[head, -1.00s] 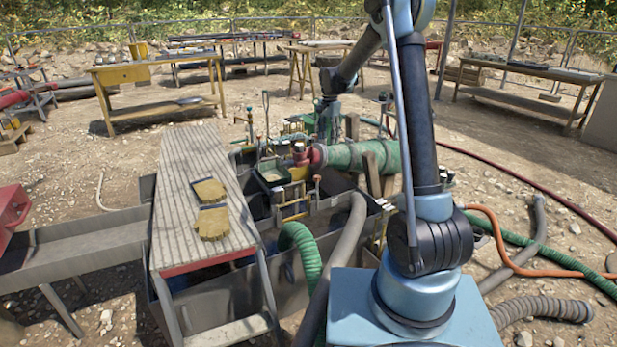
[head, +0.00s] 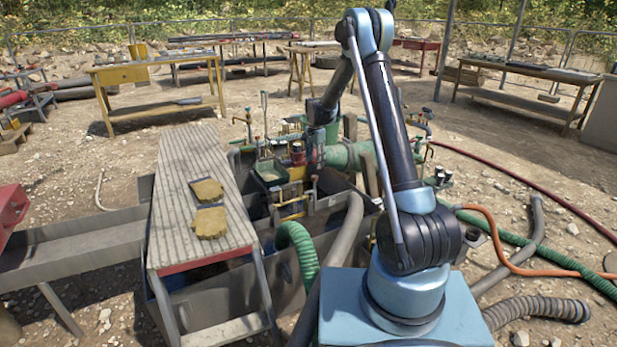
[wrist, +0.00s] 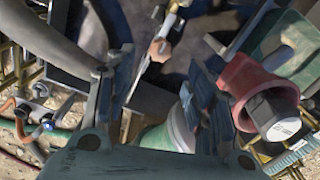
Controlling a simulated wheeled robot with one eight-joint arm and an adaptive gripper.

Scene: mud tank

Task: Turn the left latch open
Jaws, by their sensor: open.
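My gripper (wrist: 157,68) is open in the wrist view, with one finger at left and the other at right. A small metal lever with a copper-coloured end (wrist: 160,48) shows between and beyond the fingertips; it may be a latch, but I cannot tell which one. I see no contact with it. In the head view my gripper (head: 316,152) hangs over the tank beside the red pipe fitting (head: 298,153). The fingertips are hard to make out there, and a latch state is not readable.
A green pipe (head: 348,156) runs right from the tank. A grey hose (head: 345,235) and green hose (head: 298,243) cross the tank front. A ribbed walkway with gloves (head: 185,170) stands left.

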